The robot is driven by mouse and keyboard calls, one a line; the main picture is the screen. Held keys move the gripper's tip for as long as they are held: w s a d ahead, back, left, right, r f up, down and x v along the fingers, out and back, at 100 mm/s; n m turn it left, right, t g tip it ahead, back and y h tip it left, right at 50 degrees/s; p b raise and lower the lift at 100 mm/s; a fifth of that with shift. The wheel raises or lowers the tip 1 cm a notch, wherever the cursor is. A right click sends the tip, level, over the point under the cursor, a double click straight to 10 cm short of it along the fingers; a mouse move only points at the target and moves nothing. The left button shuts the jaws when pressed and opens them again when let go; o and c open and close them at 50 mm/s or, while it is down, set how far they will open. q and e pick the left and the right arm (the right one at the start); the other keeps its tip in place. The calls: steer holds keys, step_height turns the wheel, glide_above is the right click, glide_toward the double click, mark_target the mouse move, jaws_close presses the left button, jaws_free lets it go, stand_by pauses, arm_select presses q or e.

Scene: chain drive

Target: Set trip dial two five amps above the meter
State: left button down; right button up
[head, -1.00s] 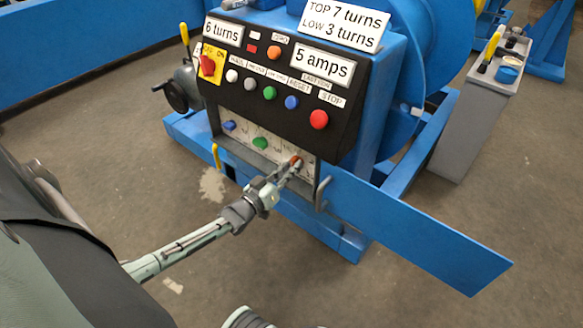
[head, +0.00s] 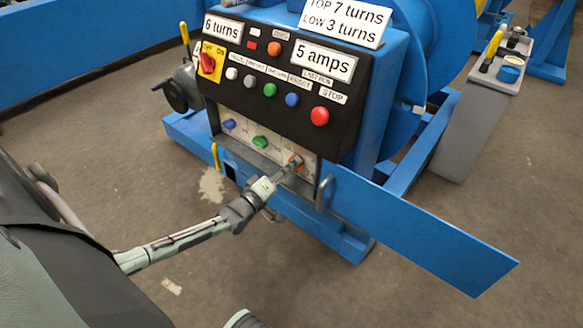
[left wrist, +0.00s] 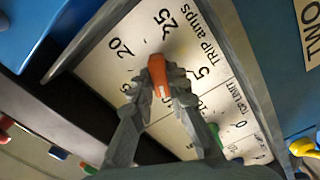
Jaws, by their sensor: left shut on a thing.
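The trip dial is an orange knob (head: 297,159) on the white lower panel, at its right end. In the left wrist view the orange knob (left wrist: 157,74) sits on a white face marked "TRIP amps" with 5, 20 and 25 around it. My left gripper (head: 289,166) is shut on this knob, with a finger on either side in the left wrist view (left wrist: 160,90). The fingers hide part of the scale, and I cannot tell the exact setting. The meter (head: 323,62) above reads "5 amps". My right gripper is not in view.
Blue (head: 229,124) and green (head: 260,142) knobs sit left of the dial. Above are several buttons, a red stop button (head: 320,116) and a "6 turns" display (head: 222,29). A metal handle (head: 324,190) stands close right of the dial. A blue plate (head: 420,225) juts out right.

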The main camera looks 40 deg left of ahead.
arm_select(q)
steer(key=shift+n, duration=0.3)
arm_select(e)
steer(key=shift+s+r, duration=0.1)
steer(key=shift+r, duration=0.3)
arm_select(q)
steer(key=c, duration=1.5)
jaws_free()
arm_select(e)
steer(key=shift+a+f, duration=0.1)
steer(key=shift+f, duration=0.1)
arm_select(q)
steer(key=shift+s, duration=0.1)
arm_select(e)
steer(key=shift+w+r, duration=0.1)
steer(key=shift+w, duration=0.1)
arm_select(q)
steer(key=s, duration=0.8)
steer(key=s+a, duration=0.1)
steer(key=s, duration=0.2)
steer(key=shift+s, duration=0.4)
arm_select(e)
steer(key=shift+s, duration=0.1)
